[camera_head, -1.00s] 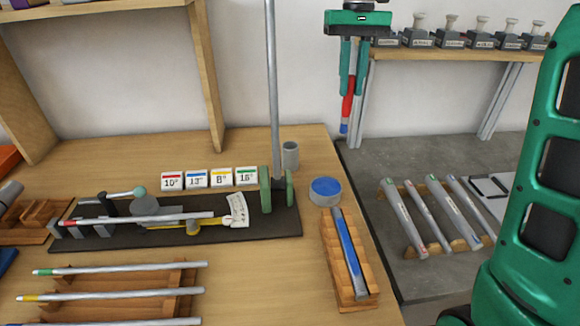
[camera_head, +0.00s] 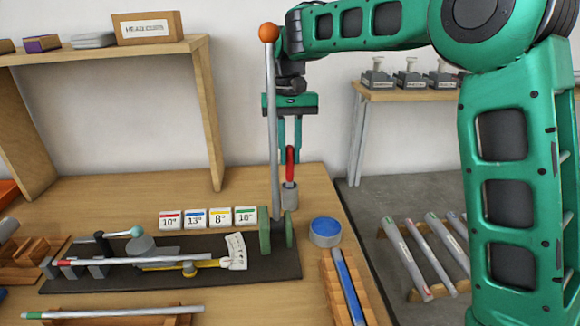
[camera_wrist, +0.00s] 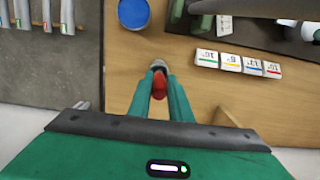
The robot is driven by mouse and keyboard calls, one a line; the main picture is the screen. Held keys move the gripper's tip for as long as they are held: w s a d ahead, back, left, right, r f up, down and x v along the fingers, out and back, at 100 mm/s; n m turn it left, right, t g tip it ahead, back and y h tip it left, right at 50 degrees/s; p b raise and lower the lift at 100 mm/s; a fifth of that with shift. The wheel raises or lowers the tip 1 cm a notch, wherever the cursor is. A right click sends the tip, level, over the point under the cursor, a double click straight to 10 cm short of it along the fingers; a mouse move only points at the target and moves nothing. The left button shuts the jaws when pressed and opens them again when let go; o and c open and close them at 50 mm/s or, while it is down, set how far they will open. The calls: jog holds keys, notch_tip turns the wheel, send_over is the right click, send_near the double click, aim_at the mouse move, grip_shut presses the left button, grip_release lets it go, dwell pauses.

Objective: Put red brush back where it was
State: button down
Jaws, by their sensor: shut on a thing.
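The red brush (camera_head: 290,172) hangs upright between my gripper's fingers. My gripper (camera_head: 291,152) is shut on its upper part, and the red end shows between the fingers in the wrist view (camera_wrist: 159,86). The brush's lower end is hidden at the small grey cup (camera_head: 290,197) at the back of the table, and it appears to be inside the cup's mouth. The cup's rim shows just beyond the red end in the wrist view (camera_wrist: 158,64). I cannot tell how deep the brush sits.
A tall metal post with an orange ball (camera_head: 269,33) stands close left of my gripper. A blue-topped round tin (camera_head: 325,231) is right of the cup. Numbered blocks (camera_head: 208,217) and a dark base with a gauge (camera_head: 280,264) lie to the left and front.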

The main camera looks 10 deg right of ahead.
aim_at(290, 173)
jog(key=shift+f, duration=1.75)
jog(key=c, duration=1.6)
grip_release()
jog(key=shift+f, duration=0.1)
jog(key=r, duration=0.4)
jog(key=w+r, duration=0.1)
jog(key=r, duration=0.7)
jog(key=shift+w+r, duration=0.1)
jog(key=shift+w, duration=0.1)
